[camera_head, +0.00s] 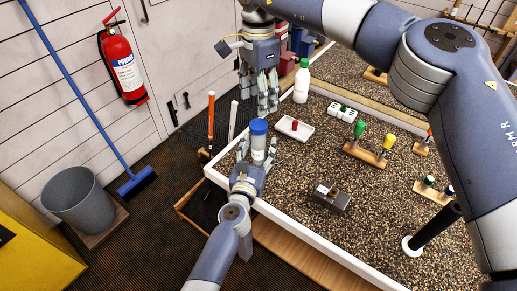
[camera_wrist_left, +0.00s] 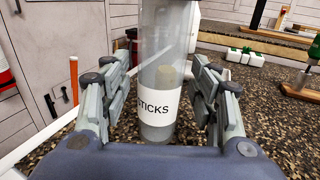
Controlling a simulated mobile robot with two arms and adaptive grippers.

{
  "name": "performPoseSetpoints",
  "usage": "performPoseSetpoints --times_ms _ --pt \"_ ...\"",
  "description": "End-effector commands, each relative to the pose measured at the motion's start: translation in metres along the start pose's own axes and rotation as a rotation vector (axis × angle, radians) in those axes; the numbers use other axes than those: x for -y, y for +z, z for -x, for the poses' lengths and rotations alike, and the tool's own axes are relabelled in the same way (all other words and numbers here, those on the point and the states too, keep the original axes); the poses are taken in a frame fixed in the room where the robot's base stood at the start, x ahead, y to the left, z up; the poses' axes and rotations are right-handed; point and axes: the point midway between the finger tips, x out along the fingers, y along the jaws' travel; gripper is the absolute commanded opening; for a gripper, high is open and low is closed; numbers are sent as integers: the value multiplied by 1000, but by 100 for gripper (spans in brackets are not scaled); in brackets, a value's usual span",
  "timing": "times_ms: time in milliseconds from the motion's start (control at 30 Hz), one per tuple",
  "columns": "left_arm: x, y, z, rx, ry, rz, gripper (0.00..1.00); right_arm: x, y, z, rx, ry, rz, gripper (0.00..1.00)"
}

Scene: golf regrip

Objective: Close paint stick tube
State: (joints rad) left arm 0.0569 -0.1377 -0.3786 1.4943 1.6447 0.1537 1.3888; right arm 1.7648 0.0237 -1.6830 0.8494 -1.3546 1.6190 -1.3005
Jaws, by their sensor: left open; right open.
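The clear paint stick tube (camera_wrist_left: 158,65) stands upright on the speckled bench top, with a white label reading "STICKS" and a pale stick inside. In the head view its blue cap (camera_head: 259,126) shows at the top of the tube (camera_head: 258,147); I cannot tell how firmly it is seated. My left gripper (camera_head: 257,152) is open, its fingers on either side of the tube; in the left wrist view, gaps show beside the tube. My right gripper (camera_head: 262,108) is open and empty, pointing down above and behind the cap.
A white tray (camera_head: 282,131) with a small red item (camera_head: 295,125) lies right of the tube. A green-capped white bottle (camera_head: 301,85) stands behind. A grey vise-like block (camera_head: 330,199) and wooden holders (camera_head: 365,155) sit further right. The bench's white edge (camera_head: 280,216) runs close by.

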Motion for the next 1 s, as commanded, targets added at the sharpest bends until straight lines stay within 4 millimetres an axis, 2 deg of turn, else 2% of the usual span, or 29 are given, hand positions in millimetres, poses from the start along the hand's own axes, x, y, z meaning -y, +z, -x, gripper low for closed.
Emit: performPoseSetpoints --times_ms 133,300,367,400,667,1000 --pt "0 0 0 0 0 0 56 0 0 0 0 0 0 56" --pt "0 0 0 0 0 0 17 0 0 0 0 0 0 56" --pt "0 0 0 0 0 0 4 0 0 0 0 0 0 56" --pt "0 0 0 0 0 0 0 0 0 0 0 0 0 56" --pt "0 0 0 0 0 -1 0 0 1 0 2 0 -78 56" --pt "0 0 0 1 0 -1 0 0 1 -1 2 1 -549 56"
